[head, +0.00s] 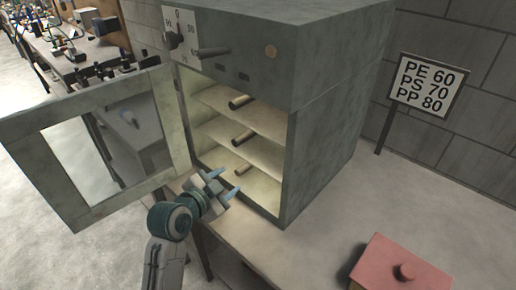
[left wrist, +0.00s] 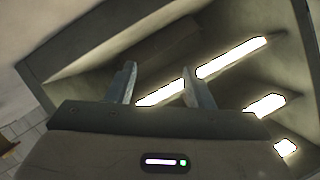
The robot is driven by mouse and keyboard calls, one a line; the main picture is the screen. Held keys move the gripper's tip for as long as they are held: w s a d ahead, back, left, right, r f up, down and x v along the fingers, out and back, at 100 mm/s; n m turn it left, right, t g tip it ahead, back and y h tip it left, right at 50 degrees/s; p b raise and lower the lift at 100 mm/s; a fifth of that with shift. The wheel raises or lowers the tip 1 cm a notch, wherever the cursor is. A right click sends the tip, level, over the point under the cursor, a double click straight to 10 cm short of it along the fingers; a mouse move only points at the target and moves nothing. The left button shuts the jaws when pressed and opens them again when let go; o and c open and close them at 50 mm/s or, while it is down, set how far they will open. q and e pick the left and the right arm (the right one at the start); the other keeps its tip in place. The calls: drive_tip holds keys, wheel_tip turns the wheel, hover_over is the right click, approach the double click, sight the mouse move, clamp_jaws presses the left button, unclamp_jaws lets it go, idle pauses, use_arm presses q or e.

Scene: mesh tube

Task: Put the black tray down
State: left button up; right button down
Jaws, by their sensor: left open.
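I cannot make out a black tray in either view. My left gripper (head: 224,184) is open and empty, in front of the lower part of the open oven (head: 325,140). Its two fingers point toward the oven's opening. In the left wrist view the fingers (left wrist: 158,80) stand apart with nothing between them, and bright strips show beyond them. My right gripper is not in view.
The oven door (head: 55,187) with its window stands open to the left, close to my left arm. A red box with a knob (head: 400,268) sits at the table's front right. A sign (head: 428,86) stands behind.

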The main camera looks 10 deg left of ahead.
sight(243, 169)
use_arm(q)
drive_tip(key=x, duration=0.5)
drive_tip(key=shift+w+d+p, duration=0.1)
drive_tip(key=shift+w+p, duration=0.1)
drive_tip(key=shift+p, duration=0.1)
drive_tip(key=p+x, duration=0.1)
drive_tip(key=x, duration=0.4)
drive_tip(key=shift+r, duration=0.15)
drive_tip(key=shift+w, duration=0.2)
drive_tip(key=c, duration=0.9)
clamp_jaws()
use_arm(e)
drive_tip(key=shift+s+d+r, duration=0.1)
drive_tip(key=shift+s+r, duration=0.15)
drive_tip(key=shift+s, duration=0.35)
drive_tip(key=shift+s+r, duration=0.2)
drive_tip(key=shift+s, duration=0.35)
